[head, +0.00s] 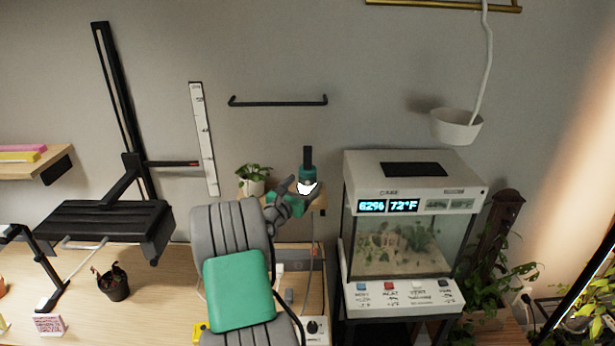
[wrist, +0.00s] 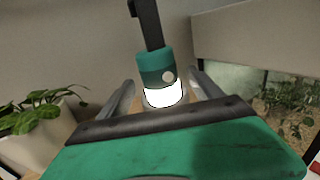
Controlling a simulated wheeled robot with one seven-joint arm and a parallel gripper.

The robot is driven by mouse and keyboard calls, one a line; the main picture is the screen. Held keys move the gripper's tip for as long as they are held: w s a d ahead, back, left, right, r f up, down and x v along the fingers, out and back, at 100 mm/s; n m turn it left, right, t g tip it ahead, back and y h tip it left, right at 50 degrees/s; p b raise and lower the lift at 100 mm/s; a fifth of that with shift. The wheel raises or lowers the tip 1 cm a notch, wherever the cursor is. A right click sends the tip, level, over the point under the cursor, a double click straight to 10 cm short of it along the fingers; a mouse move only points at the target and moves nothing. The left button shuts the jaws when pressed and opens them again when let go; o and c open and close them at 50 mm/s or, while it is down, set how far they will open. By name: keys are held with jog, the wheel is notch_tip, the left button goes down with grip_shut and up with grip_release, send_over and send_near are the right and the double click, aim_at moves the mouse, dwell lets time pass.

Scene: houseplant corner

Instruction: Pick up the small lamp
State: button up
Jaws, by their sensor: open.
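The small lamp (head: 308,173) has a dark green body, a black upright part on top and a bright white lit band below. It stands upright at the small wooden wall shelf (head: 318,200). In the wrist view the lamp (wrist: 153,66) is ahead, with its lit band between the two finger tips. My gripper (head: 291,192) is open and reaches up to the lamp from the front left; it also shows in the wrist view (wrist: 162,80). I cannot tell whether a finger touches the lamp. Its base is partly hidden by my gripper.
A potted plant (head: 253,180) stands just left of the lamp on the shelf and shows in the wrist view (wrist: 35,125). A terrarium (head: 415,165) with a lit display is close on the right. A black rail (head: 278,101) is on the wall above.

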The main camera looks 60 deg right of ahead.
jog(key=shift+d, duration=1.1)
jog(key=shift+c, duration=0.5)
grip_shut()
